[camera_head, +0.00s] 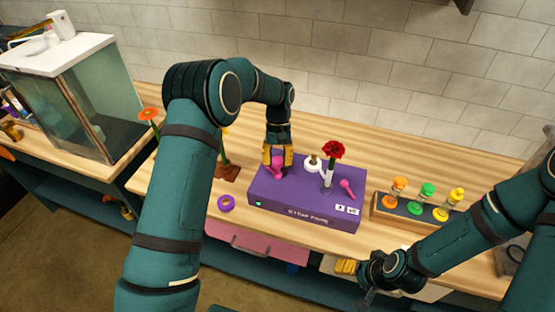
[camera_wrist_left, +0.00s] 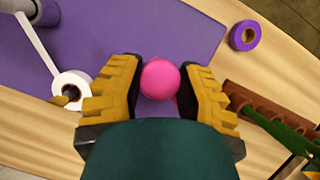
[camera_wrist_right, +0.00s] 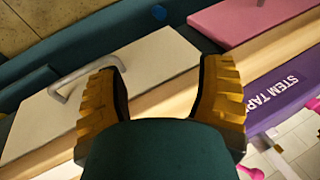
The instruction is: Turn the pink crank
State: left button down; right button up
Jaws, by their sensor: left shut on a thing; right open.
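The purple stem tape box (camera_head: 300,205) stands on the wooden counter, and its lettering also shows in the right wrist view (camera_wrist_right: 290,92). A pink crank (camera_head: 277,172) is at its left end. My left gripper (camera_head: 277,158) points down there, its yellow fingers shut on the crank's round pink knob (camera_wrist_left: 160,78). The fingers hide part of the crank. A second pink handle (camera_head: 347,186) stands at the box's right side, beside a red flower (camera_head: 333,150) upright in a pale holder. My right gripper (camera_wrist_right: 163,78) is open and empty, low in front of the counter.
A white tape roll (camera_wrist_left: 72,88) is on the box. A purple tape ring (camera_head: 226,203) lies left of it. A glass tank (camera_head: 75,100) is far left. A pink drawer (camera_head: 245,243) and a white drawer (camera_wrist_right: 100,108) are below.

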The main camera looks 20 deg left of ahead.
pick_arm(q)
jog(key=shift+s+f, duration=0.1)
jog(key=shift+f, duration=0.05)
jog(key=c, duration=0.5)
grip_release()
jog(key=shift+c, duration=0.2)
jog(key=v, duration=1.2)
